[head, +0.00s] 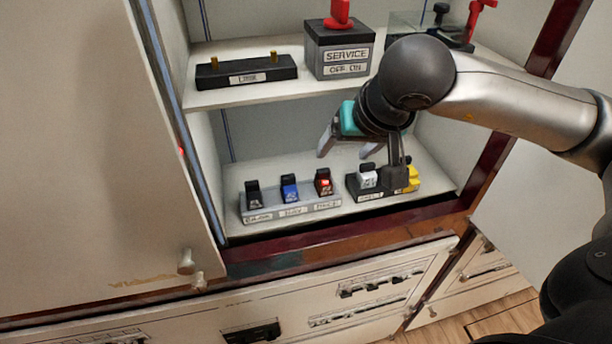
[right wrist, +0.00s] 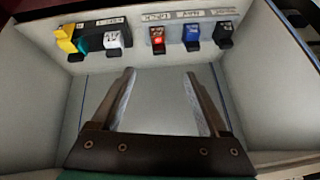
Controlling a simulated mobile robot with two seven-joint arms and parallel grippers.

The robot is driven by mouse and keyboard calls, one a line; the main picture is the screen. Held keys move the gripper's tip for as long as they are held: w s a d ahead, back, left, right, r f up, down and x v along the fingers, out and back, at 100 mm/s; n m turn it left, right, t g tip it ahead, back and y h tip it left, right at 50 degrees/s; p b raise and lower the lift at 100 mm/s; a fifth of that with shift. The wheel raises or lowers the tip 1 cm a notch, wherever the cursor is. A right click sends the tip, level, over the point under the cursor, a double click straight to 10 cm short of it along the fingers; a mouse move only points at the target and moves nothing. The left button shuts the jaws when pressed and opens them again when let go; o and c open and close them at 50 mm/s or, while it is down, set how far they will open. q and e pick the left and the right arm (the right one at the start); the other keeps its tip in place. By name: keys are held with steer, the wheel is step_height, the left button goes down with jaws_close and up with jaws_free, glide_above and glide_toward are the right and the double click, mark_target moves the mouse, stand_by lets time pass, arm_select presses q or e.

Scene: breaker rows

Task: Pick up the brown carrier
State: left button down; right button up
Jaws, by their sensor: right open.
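The brown carrier (head: 323,182) stands in the right slot of a grey three-slot base (head: 290,212) on the lower shelf, with a lit red spot on its front. It shows in the right wrist view (right wrist: 157,38) near the top, beyond the fingertips. The blue carrier (head: 289,188) and a black carrier (head: 253,195) stand to its left. My right gripper (head: 345,154) is open and empty, above and slightly behind the brown carrier; both fingers show apart in the right wrist view (right wrist: 160,74). My left gripper is not in view.
A black base (head: 370,196) with a white carrier (head: 367,177) and a yellow piece (head: 412,178) stands close on the right. Above are the upper shelf (head: 240,96), a black link block (head: 246,74) and a service switch box (head: 340,50). An open door (head: 100,140) is left.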

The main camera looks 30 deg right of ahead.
mark_target(324, 178)
steer(key=x, duration=1.4)
steer(key=shift+d+f, duration=0.1)
steer(key=shift+f, duration=0.45)
steer(key=shift+c, duration=0.2)
jaws_close()
steer(key=shift+r, duration=0.1)
